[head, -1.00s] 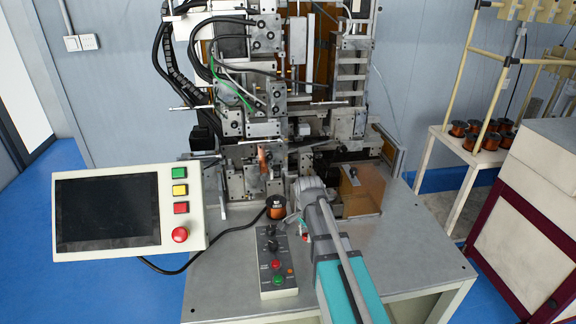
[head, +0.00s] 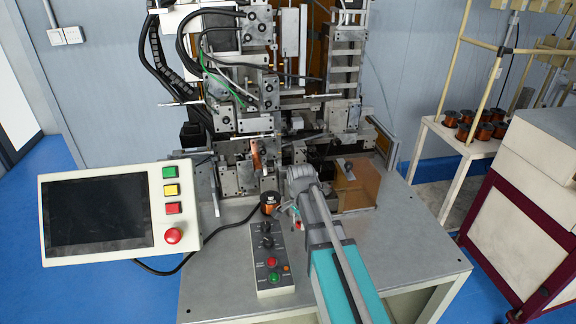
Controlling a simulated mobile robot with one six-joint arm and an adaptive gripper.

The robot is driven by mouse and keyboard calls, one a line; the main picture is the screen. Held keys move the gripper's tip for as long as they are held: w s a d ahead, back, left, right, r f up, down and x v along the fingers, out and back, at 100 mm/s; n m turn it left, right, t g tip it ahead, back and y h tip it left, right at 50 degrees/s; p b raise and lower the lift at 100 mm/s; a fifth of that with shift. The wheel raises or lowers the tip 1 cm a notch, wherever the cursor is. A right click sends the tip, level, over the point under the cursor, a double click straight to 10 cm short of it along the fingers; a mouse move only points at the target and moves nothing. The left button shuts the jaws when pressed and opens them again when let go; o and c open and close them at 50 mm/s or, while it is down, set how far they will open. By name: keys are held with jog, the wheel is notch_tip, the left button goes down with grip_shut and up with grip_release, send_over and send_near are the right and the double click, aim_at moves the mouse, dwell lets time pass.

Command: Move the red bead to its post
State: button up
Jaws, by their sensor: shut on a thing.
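My gripper (head: 292,211) hangs below the grey wrist at the end of my arm, over the table in front of the winding machine. It is small in the head view and partly hidden by my arm. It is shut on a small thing. A small red patch, taken as the red bead (head: 297,225), shows at the fingers, too small for its shape to be clear. I cannot make out the bead's post among the machine's parts.
The coil winder (head: 262,100) stands behind my gripper. A copper wire spool (head: 270,202) and a button box (head: 268,258) are just left of it. A screen panel (head: 108,215) is further left. The table (head: 400,240) is clear at right.

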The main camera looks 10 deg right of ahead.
jog(key=w+r+m+p, duration=0.1)
jog(key=w+r+p, duration=0.2)
jog(key=w, duration=0.2)
jog(key=w+r+m+p, duration=0.1)
jog(key=w+r+p, duration=0.3)
jog(key=w, duration=0.1)
jog(key=w+r+p, duration=0.3)
jog(key=w+r, duration=0.1)
jog(key=w, duration=0.2)
jog(key=shift+r+m+p, duration=0.15)
jog(key=shift+m+p, duration=0.25)
jog(key=shift+f, duration=0.2)
jog(key=shift+f+b, duration=2.4)
jog(key=shift+b, duration=0.15)
jog(key=shift+f+b, duration=1.05)
jog(key=shift+b, duration=0.05)
jog(key=o, duration=0.8)
jog(key=shift+c, duration=0.2)
